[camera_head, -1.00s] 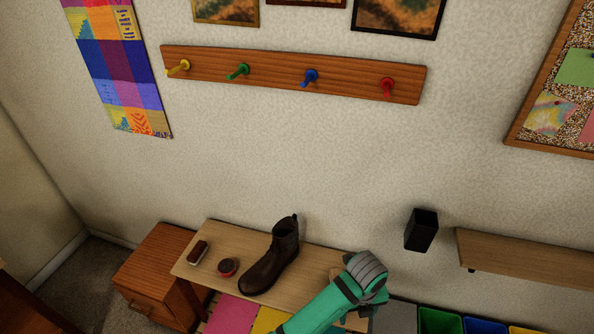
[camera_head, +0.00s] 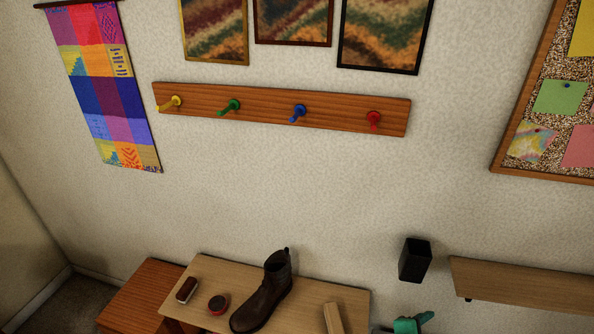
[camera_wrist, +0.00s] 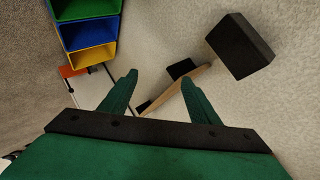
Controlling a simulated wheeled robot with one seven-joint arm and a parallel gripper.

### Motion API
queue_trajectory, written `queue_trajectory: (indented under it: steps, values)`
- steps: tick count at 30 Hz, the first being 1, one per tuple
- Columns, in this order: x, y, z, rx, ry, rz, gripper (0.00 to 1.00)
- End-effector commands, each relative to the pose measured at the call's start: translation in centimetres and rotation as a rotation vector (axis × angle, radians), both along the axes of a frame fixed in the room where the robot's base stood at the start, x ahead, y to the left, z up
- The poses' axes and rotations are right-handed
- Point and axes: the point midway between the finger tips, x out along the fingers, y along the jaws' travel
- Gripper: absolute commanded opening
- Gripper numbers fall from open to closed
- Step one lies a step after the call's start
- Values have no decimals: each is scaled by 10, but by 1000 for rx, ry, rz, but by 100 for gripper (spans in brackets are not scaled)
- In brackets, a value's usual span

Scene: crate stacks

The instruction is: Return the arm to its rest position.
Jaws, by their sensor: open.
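My gripper (camera_wrist: 157,92) shows in the wrist view as two green fingers, spread apart with nothing between them. In the head view only a small green part of my arm (camera_head: 412,323) shows at the bottom edge, right of the bench; the fingers cannot be made out there.
A wooden bench (camera_head: 190,307) holds a brown boot (camera_head: 264,295), a brush (camera_head: 186,290), a round tin (camera_head: 217,304) and a wooden block (camera_head: 333,318). A black wall holder (camera_head: 414,260) and a wall shelf (camera_head: 525,285) are at right. Coloured bins (camera_wrist: 88,33) show in the wrist view.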

Motion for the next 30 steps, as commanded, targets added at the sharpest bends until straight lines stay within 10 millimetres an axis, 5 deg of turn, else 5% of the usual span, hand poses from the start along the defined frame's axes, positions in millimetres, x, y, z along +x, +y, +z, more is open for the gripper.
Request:
queue_trajectory:
  steps: [5, 14, 24, 30]
  values:
    - [-10, 13, 2, -221, 103, 242, 56]
    - [-42, 79, -19, -508, 240, 640, 56]
    - [-119, 186, -48, -712, 291, 1021, 56]
    - [-178, 254, -47, -784, 258, 1174, 56]
